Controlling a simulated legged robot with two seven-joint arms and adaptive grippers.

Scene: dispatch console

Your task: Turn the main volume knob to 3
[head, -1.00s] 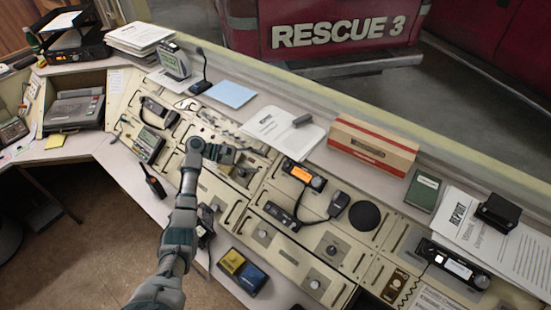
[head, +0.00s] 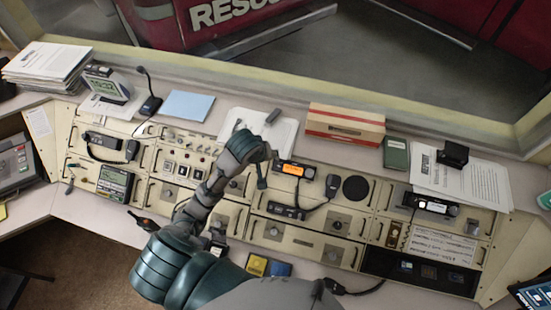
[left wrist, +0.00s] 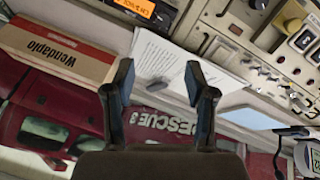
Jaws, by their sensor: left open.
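Several round knobs sit on the cream console panels: one on the lower front panel (head: 273,231), one to its right (head: 338,224), one below that (head: 330,255). Their labels are too small to read, so I cannot tell which is main volume or where it points. My left gripper (head: 263,180) is over the console's middle, left of the orange-lit radio (head: 291,170). In the left wrist view its two fingers (left wrist: 160,78) stand apart with nothing between them. My right gripper is not in view.
A red-and-cream box (head: 345,125), a green book (head: 396,153) and papers (head: 462,185) lie along the back ledge. A handheld microphone (head: 332,186) with a cord hangs by the orange-lit radio. A yellow and a blue item (head: 268,266) lie at the front edge.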

